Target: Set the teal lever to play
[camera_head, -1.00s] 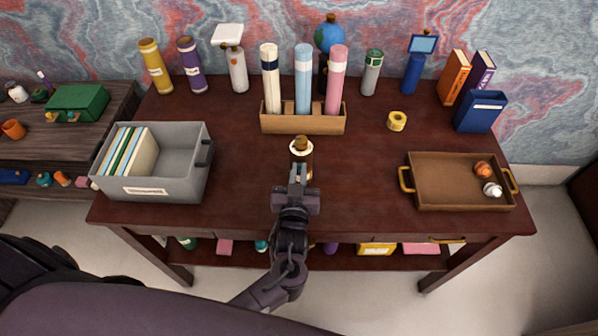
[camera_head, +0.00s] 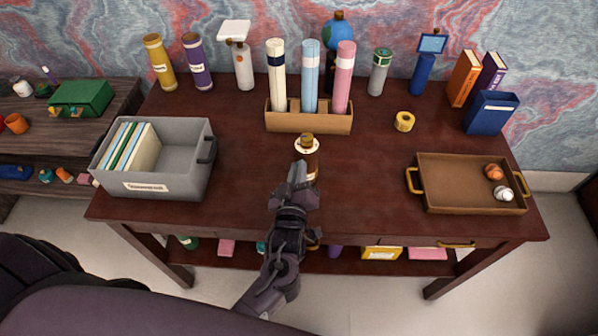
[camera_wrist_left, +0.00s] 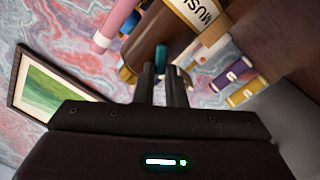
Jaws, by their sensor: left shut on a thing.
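A small brown cylindrical device (camera_head: 307,149) with a pale band and gold top stands near the middle of the desk. In the left wrist view, its brown body (camera_wrist_left: 187,38) bears a white label reading "MUSI". The teal lever (camera_wrist_left: 161,57) shows there at my fingertips; in the head view it is hidden by my gripper. My left gripper (camera_head: 299,172) reaches in from the front, at the near left side of the device. Its fingers (camera_wrist_left: 161,72) are close together, shut on the teal lever. My right gripper is not in view.
A wooden holder (camera_head: 309,122) with several tubes stands behind the device. A grey bin (camera_head: 180,181) is at left and a brown tray (camera_head: 450,181) at right. A tape roll (camera_head: 404,121) lies back right. The desk on both sides of my gripper is clear.

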